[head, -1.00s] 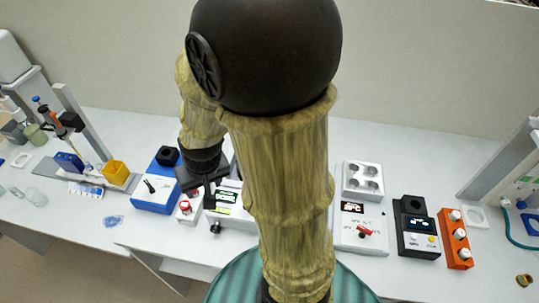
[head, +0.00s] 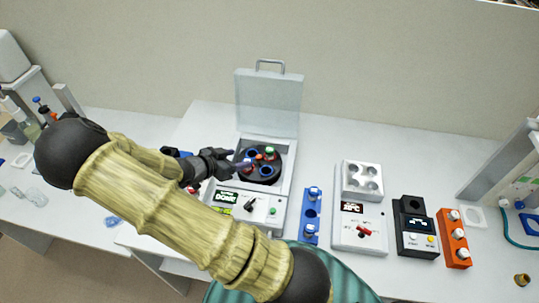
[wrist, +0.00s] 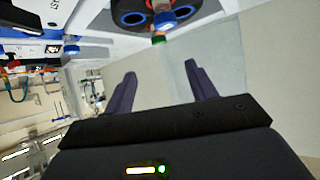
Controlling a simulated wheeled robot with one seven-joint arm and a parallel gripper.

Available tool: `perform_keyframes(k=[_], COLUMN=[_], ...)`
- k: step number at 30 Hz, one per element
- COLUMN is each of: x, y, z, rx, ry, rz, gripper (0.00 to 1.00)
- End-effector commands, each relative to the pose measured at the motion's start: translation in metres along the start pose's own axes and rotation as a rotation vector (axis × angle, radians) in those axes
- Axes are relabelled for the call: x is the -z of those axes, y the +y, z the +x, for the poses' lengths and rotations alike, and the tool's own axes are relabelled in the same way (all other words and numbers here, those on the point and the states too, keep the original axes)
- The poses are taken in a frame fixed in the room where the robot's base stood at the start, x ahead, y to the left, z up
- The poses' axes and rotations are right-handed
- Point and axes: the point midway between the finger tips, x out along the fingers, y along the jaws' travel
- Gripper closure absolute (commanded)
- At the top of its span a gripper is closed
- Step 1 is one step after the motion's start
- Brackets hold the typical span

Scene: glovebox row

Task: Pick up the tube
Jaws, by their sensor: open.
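A centrifuge (head: 283,208) stands with its clear lid (head: 268,103) raised. Its dark rotor (head: 277,175) has blue-ringed holes and holds a tube with a green cap (head: 270,152); small red and blue parts show near the rotor's middle. In the wrist view, a blue-capped piece (wrist: 165,20) and a green cap (wrist: 158,40) show beside the rotor (wrist: 133,5). My gripper (head: 244,162) is at the rotor's left side. Its two fingers are apart and empty in the wrist view (wrist: 160,80), with the caps beyond the fingertips. I cannot tell which tube is meant.
A blue rack (head: 311,228) with white-capped tubes stands right of the centrifuge. Further right are a white block device (head: 362,205), a black device (head: 416,228) and an orange rack (head: 454,238). The raised lid stands behind the rotor.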

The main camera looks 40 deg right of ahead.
Motion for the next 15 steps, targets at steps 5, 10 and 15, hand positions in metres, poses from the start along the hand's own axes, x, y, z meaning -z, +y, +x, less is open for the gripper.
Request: perform_keyframes(k=[5, 10, 15], x=[0.0037, 0.0033, 0.0040], y=[0.0036, 0.0036, 0.0039], z=[0.0011, 0.0011, 0.0060], rx=[-0.027, -0.026, -0.027], ry=[0.042, 0.038, 0.039], rz=[0.027, 0.027, 0.026], gripper=[0.43, 0.43, 0.43])
